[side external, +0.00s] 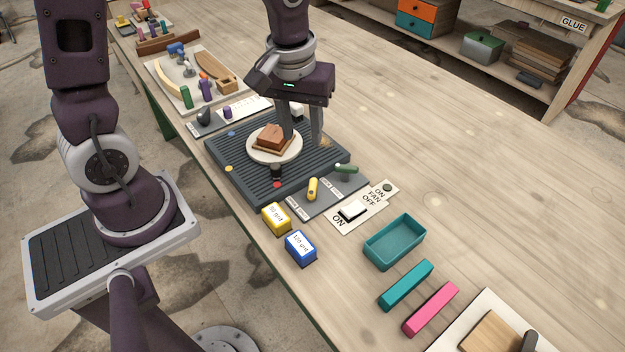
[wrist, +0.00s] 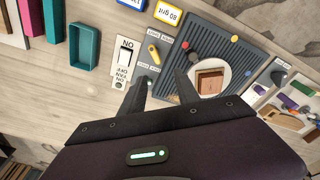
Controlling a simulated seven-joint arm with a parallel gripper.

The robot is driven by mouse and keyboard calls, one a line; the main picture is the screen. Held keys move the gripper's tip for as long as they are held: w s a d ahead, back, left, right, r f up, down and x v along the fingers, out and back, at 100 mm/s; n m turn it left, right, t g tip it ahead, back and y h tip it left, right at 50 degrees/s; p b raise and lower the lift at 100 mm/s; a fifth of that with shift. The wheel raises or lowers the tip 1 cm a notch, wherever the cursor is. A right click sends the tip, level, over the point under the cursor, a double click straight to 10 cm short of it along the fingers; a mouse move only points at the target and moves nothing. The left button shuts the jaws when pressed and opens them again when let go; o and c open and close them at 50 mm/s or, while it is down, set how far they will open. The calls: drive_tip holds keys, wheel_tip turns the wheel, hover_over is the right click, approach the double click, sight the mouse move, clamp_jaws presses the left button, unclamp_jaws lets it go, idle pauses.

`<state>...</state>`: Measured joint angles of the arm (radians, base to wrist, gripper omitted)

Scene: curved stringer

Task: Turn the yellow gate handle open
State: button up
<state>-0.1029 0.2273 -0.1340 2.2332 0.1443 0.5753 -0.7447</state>
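The yellow gate handle (side external: 313,189) sits on a grey labelled panel (side external: 298,208) at the front right of the ribbed dark grid. Its small labels are too small to read. It also shows in the wrist view (wrist: 154,54), left of the grid and ahead of my fingers. A dark green handle (side external: 346,169) is beside it on the panel. My gripper (side external: 302,142) is open and empty above the back part of the grid, apart from the yellow handle. In the wrist view my gripper (wrist: 161,76) has its two fingers spread, with the left finger near the panel.
A brown block (side external: 272,136) sits on a round white disc (side external: 262,150) on the grid (side external: 235,176), close to my fingers. A fan switch (side external: 352,210), yellow and blue grit blocks (side external: 276,219) (side external: 300,248) and a teal tray (side external: 393,246) surround the panel.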

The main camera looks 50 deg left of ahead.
drive_tip(key=n+g, duration=0.1)
drive_tip(key=n, duration=0.1)
hover_over(313, 185)
drive_tip(key=shift+h, duration=0.3)
wheel_tip(313, 185, down, 8)
drive_tip(key=shift+r, duration=0.2)
wheel_tip(313, 185, down, 7)
drive_tip(key=shift+r, duration=0.1)
clamp_jaws()
